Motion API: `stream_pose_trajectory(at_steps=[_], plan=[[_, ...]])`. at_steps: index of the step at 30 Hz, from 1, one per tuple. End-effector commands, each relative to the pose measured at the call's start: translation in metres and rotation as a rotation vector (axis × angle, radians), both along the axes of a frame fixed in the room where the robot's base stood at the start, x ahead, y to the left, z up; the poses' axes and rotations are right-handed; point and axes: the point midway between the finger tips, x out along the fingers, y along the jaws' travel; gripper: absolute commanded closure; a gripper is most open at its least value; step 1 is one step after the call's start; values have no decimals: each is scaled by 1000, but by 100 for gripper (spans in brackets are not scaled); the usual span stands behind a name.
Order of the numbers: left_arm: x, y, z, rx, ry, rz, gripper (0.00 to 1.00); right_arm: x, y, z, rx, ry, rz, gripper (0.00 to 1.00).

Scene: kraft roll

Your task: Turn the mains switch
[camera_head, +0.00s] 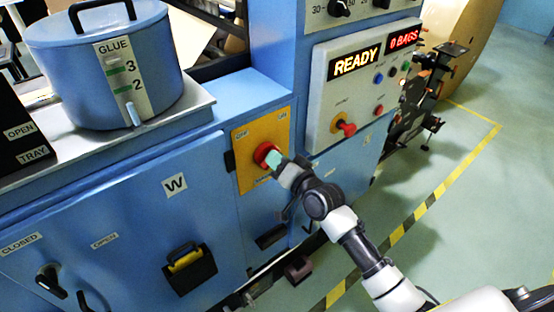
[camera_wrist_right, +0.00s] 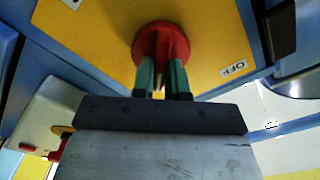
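The mains switch (camera_head: 267,154) is a red rotary knob on a yellow plate (camera_head: 247,172) on the blue cabinet front. It also shows in the right wrist view (camera_wrist_right: 160,38), with an OFF label (camera_wrist_right: 233,68) on the plate. My right gripper (camera_head: 275,161) is at the knob. In the right wrist view its green fingertips (camera_wrist_right: 161,72) stand close together on either side of the knob's red grip, apparently touching it. The fingers hide part of the knob. My left gripper is in neither view.
A control panel with a READY display (camera_head: 356,62) and a red knob (camera_head: 346,128) is right of the switch. A blue glue pot (camera_head: 85,65) stands on the ledge at left.

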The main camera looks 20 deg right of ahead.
Motion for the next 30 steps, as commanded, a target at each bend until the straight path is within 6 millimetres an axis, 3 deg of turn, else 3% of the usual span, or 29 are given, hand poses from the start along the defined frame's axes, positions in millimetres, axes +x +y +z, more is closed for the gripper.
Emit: stream_pose_trajectory(at_steps=[14, 30], plan=[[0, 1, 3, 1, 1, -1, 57, 0, 0, 1, -99, -35, 0, 100], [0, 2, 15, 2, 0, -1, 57, -1, 2, 2, -546, -196, 1, 100]])
